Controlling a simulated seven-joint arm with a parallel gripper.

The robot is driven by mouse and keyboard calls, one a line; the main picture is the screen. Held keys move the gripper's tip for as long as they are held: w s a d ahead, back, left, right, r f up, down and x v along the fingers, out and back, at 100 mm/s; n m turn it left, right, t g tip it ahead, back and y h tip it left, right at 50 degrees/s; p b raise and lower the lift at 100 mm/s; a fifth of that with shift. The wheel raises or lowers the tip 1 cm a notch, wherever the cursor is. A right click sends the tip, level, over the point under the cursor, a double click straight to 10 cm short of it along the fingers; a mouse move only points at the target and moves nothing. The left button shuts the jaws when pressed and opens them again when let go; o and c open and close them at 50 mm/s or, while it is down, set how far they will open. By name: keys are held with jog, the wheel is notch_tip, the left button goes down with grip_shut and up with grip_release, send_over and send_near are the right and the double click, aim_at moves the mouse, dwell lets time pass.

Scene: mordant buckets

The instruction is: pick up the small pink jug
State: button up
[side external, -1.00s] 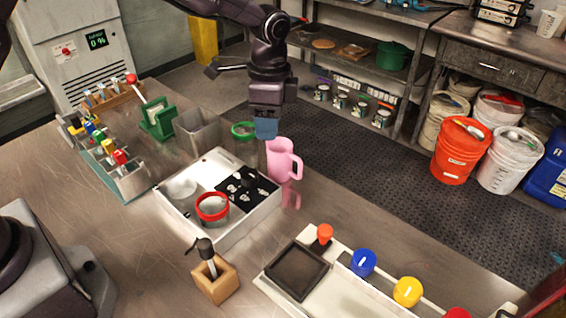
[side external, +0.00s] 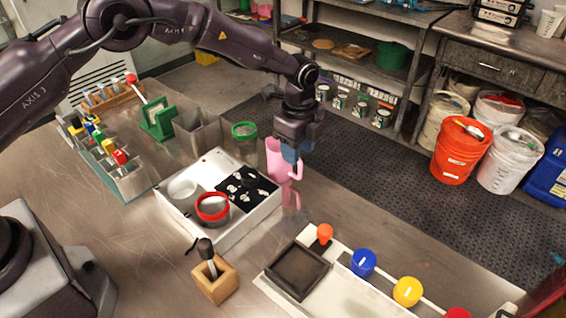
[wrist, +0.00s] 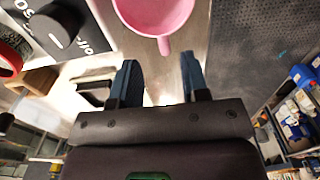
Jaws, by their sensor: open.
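The small pink jug (side external: 275,165) stands upright on the metal table, just beyond the right corner of the white tray, its handle on the right. My gripper (side external: 291,153) points down at the jug's right side, its blue fingers overlapping the upper handle in the side view. In the wrist view my gripper (wrist: 159,72) is open with nothing between the fingers. The jug (wrist: 155,15) is at the top edge there, partly cut off, its handle pointing toward the gap between the fingertips. I cannot tell whether a finger touches it.
A green-rimmed jar (side external: 244,131) stands behind the tray, left of the jug. Bare table lies in front of the jug; the floor is beyond the table edge.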

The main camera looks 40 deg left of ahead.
aim_at(299, 180)
jog(key=shift+w+f, duration=0.15)
jog(key=shift+f, duration=1.25)
jog(key=shift+w+f, duration=0.15)
jog(key=shift+f, duration=1.2)
grip_shut()
